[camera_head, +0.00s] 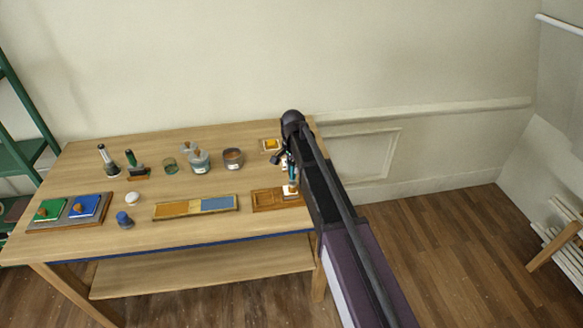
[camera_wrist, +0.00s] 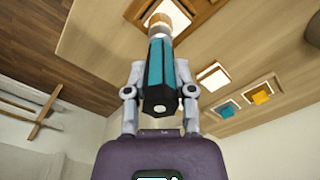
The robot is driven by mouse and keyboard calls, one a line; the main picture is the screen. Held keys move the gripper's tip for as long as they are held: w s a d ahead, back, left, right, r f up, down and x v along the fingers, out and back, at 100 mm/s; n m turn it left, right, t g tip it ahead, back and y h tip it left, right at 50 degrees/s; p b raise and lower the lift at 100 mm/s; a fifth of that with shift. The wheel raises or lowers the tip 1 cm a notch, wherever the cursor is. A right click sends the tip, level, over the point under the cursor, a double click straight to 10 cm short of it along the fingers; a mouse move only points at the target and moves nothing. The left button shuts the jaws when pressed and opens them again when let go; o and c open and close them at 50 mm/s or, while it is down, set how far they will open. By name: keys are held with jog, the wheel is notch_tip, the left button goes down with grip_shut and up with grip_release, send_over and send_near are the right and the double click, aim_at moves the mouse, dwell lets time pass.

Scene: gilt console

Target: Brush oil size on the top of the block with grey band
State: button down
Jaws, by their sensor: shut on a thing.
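My gripper (camera_wrist: 158,92) is shut on a brush with a teal and black faceted handle (camera_wrist: 157,80). In the head view my gripper (camera_head: 289,160) is at the table's right end, with the brush pointing down. The brush's pale lower end (camera_wrist: 160,24) is over a white-topped block (camera_wrist: 172,12) at the wooden tray (camera_head: 265,200). That block also shows in the head view (camera_head: 291,191). The brush end hides part of its top, and I cannot tell whether it touches. No grey band is clear on any block.
Another white-topped block (camera_wrist: 213,76), a teal-topped piece (camera_wrist: 227,108) and a yellow-topped piece (camera_wrist: 262,95) are near the brush. A grey pot (camera_head: 233,158), a jar (camera_head: 199,161), a yellow-blue strip (camera_head: 196,207) and a blue-green pad tray (camera_head: 71,221) stand left.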

jog(key=shift+w, duration=0.15)
jog(key=shift+w+a, duration=0.15)
jog(key=shift+w, duration=0.45)
jog(key=shift+a, duration=0.15)
jog(key=shift+s+a, duration=0.25)
jog(key=shift+a, duration=0.3)
dwell(0.5)
jog(key=shift+w+d, duration=0.2)
jog(key=shift+d, duration=0.5)
jog(key=shift+r, duration=0.1)
